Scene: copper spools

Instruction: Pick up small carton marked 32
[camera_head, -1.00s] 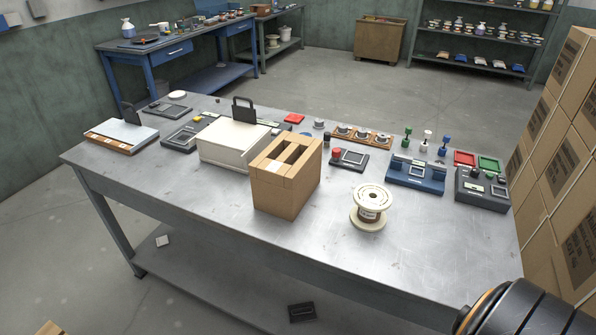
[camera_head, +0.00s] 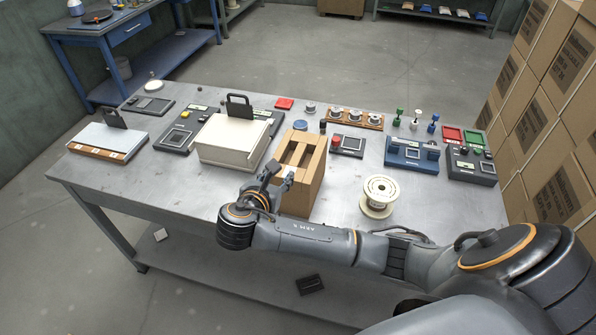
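A small brown carton (camera_head: 304,189) with a slotted top stands upright on the metal table. No number can be read on it. My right arm reaches across from the right. My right gripper (camera_head: 280,175) is at the carton's near left side, in front of part of it. Its two fingers look spread apart with nothing between them. Whether it touches the carton cannot be told. My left gripper is not in view.
A cream spool (camera_head: 379,192) stands right of the carton, behind my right arm. A white box (camera_head: 228,142) stands close at its left. Devices line the table's (camera_head: 180,188) back. Large cartons (camera_head: 540,100) are stacked at the right.

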